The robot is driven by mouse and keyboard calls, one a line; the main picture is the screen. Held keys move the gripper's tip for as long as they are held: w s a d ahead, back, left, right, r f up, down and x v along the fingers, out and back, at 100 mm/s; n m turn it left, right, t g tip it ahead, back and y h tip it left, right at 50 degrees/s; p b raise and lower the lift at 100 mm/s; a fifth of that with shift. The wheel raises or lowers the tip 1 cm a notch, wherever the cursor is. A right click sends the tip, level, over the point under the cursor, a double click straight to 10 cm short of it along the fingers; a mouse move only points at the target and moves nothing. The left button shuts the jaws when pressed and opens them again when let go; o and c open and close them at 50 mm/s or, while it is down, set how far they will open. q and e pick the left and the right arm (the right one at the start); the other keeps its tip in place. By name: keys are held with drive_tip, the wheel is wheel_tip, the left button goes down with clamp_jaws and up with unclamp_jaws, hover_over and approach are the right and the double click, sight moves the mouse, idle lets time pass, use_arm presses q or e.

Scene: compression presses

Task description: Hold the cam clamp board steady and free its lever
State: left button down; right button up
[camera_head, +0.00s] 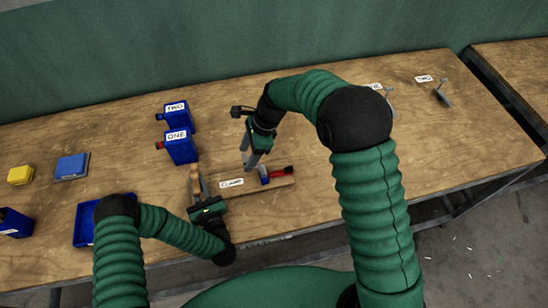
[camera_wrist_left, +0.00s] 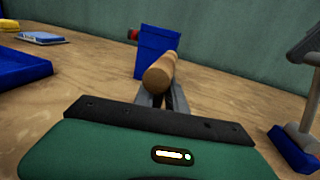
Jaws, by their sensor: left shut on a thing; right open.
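The cam clamp board (camera_head: 228,194) is a wooden plank with a label, near the table's front edge. A wooden handle (camera_head: 194,178) stands at its left end. My left gripper (camera_head: 200,187) is shut on this handle (camera_wrist_left: 162,72). A blue clamp part (camera_head: 264,177) and a red lever (camera_head: 282,172) sit at the board's right end. The blue part also shows in the left wrist view (camera_wrist_left: 292,150). My right gripper (camera_head: 250,160) is open and points down just left of the blue part, above the board. I cannot tell whether it touches anything.
Blue boxes labelled ONE (camera_head: 180,147) and TWO (camera_head: 175,114) stand behind the board. A small grey item (camera_head: 441,95) is at the far right.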

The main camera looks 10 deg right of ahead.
drive_tip(key=shift+v, duration=1.55)
use_arm(q)
drive_tip(key=c, duration=1.3)
unclamp_jaws()
